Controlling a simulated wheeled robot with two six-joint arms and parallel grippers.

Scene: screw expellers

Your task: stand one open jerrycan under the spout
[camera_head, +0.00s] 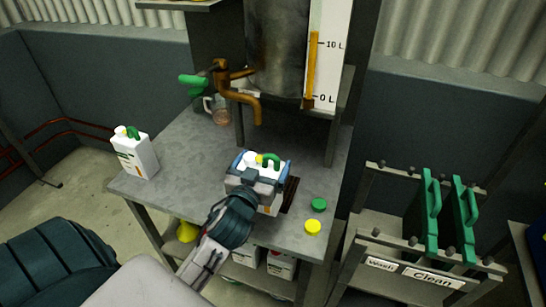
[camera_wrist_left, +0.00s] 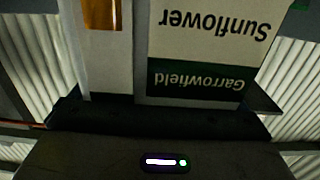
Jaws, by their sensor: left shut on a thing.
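My left gripper (camera_head: 258,178) is shut around a white jerrycan (camera_head: 266,205) with a green handle and a white and a yellow part on top. The jerrycan is upright over the bench, below and in front of the brass spout (camera_head: 252,97); I cannot tell whether its base touches the bench. In the left wrist view a label reading Garrowfield Sunflower (camera_wrist_left: 205,50) fills the upper part, upside down. A second white jerrycan (camera_head: 137,155) with a green handle stands at the bench's left edge. I cannot tell if either mouth is open. My right gripper is not in view.
A green cap (camera_head: 319,204) and a yellow cap (camera_head: 313,227) lie on the bench (camera_head: 195,165). A glass jug (camera_head: 217,108) stands behind the spout's left. More jerrycans (camera_head: 281,264) and a yellow funnel (camera_head: 187,231) are below. A rack labelled Wash and Clean (camera_head: 410,272) holds green-handled plates.

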